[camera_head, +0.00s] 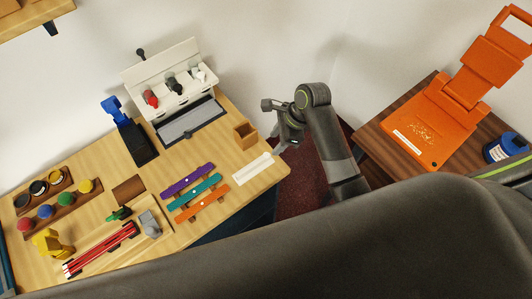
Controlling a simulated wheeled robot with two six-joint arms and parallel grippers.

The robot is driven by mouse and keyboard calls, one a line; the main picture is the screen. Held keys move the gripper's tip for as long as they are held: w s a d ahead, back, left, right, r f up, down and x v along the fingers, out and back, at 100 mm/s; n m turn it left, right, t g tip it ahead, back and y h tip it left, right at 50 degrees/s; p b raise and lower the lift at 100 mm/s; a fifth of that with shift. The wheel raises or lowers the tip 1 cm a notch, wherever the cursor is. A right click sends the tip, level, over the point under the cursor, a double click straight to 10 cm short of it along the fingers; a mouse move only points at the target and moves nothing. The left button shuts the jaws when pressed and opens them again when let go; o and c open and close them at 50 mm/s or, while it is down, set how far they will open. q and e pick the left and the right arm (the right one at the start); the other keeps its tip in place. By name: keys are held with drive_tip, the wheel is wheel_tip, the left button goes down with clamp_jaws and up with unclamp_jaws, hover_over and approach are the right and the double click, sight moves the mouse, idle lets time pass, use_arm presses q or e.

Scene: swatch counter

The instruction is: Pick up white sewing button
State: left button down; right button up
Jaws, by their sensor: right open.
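I cannot make out a white sewing button for certain. Small pale spots show on the purple strip (175,187), the teal strip (207,184) and the orange strip (214,192) on the wooden counter (205,156); they are too small to identify. My right gripper (275,126) is open and appears empty, beyond the counter's right edge, to the right of the small wooden box (246,135). My left gripper is not in view.
A white case (152,81) holding red, black and white items stands at the back. A white bar (253,166) lies near the right edge. Trays with colored balls (45,211) and red sticks (100,249) lie left. An orange folding object (432,125) rests on the side table.

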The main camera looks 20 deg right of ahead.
sight(268, 155)
drive_tip(key=shift+p+x, duration=0.8)
drive_tip(key=shift+x, duration=1.85)
drive_tip(key=shift+f, duration=0.55)
drive_tip(key=shift+f, duration=0.2)
clamp_jaws()
